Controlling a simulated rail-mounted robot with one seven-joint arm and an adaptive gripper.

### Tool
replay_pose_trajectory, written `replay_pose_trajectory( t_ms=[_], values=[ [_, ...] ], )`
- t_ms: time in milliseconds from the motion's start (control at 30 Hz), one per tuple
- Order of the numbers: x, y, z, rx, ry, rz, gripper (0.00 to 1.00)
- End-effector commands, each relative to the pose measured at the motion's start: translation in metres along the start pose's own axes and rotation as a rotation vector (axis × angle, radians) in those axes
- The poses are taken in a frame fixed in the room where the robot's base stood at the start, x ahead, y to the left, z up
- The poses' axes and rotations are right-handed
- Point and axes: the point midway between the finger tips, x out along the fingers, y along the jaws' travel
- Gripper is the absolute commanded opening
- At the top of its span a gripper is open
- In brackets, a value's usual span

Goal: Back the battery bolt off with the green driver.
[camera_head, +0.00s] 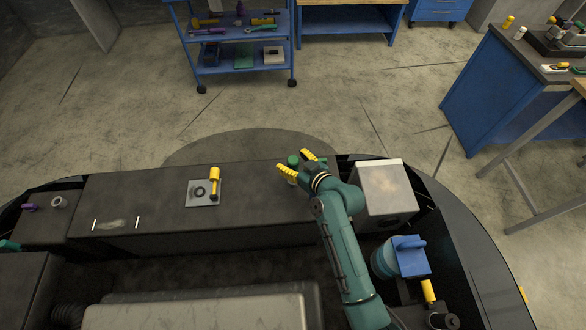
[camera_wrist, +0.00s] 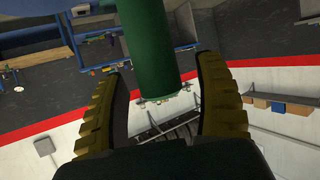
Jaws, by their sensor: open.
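The green driver (camera_head: 293,160) stands between the two yellow fingers of my gripper (camera_head: 291,163), over the dark bench-like top. In the wrist view its thick green handle (camera_wrist: 150,45) comes down from the top edge between the fingertips. A gap shows on each side, so my gripper (camera_wrist: 157,68) is open around or just short of it and not closed on it. A pale grey box (camera_head: 383,188), possibly the battery, sits right of my wrist. I cannot make out the battery bolt.
A yellow-handled tool (camera_head: 214,183) is on a small grey plate left of my gripper. A purple piece (camera_head: 30,207) and a pale ring (camera_head: 59,202) lie at far left. A blue-topped part (camera_head: 408,254) is beside my forearm. The dark top (camera_head: 140,190) has clear room.

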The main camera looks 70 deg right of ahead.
Motion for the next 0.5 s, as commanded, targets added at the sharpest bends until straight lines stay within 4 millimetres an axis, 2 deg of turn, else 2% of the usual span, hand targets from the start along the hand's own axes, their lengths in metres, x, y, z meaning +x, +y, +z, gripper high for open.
replay_pose_trajectory(
  t_ms=[100, 133, 400, 500],
  values=[
    [-0.0005, 0.0, -0.0002, 0.0, 0.0, 0.0, 0.7],
    [-0.0006, 0.0, -0.0002, 0.0, 0.0, 0.0, 0.66],
    [-0.0008, 0.0, -0.0003, 0.0, 0.0, 0.0, 0.15],
    [-0.0008, 0.0, -0.0001, 0.0, 0.0, 0.0, 0.0]
  ],
)
